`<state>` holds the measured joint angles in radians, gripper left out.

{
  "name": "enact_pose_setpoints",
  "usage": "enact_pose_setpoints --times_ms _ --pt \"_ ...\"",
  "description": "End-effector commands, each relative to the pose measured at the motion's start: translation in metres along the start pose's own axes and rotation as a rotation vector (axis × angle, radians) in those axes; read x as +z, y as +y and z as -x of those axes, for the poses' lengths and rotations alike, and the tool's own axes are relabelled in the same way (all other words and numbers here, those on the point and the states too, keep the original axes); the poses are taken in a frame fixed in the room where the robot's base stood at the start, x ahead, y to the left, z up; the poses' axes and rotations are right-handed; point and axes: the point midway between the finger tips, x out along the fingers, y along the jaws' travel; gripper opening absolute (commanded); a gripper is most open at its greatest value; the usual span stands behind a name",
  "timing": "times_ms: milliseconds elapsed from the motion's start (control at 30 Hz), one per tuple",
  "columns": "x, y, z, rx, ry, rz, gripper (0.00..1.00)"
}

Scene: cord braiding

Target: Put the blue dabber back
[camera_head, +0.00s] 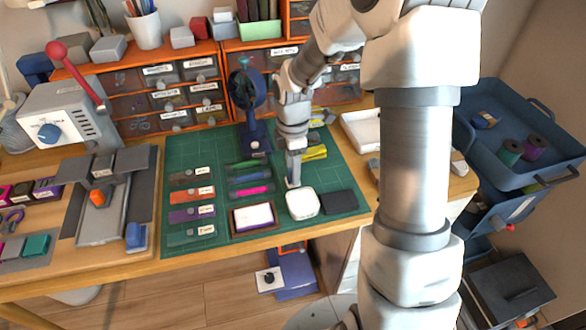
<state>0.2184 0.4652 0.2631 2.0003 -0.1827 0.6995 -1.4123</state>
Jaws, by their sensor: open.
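My gripper (293,183) points down over the green cutting mat (216,148), just behind a white rounded block (302,204). It is open. A small bluish patch shows at its fingertips, too small to tell whether it is the dabber or part of my fingers. A small dark tray (249,195) left of my gripper holds slim sticks, one bright magenta and one bluish; I cannot tell whether one is the blue dabber. The blue dabber is not clearly identifiable in this view.
A white pad in a brown frame (254,217) and a dark pad (340,202) lie at the mat's front. Labelled colour strips (192,212) lie at its left. A dark blue stand (250,100) rises behind. Orange-framed drawers (165,98) line the back.

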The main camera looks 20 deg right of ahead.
Motion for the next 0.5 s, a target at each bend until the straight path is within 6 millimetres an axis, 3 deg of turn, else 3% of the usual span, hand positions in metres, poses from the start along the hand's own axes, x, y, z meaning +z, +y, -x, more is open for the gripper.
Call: enact_pose_setpoints --times_ms 300,500 --pt "0.000 0.001 0.072 0.006 -0.001 -0.001 0.55" --pt "0.000 0.001 0.102 0.004 0.000 0.000 0.55"
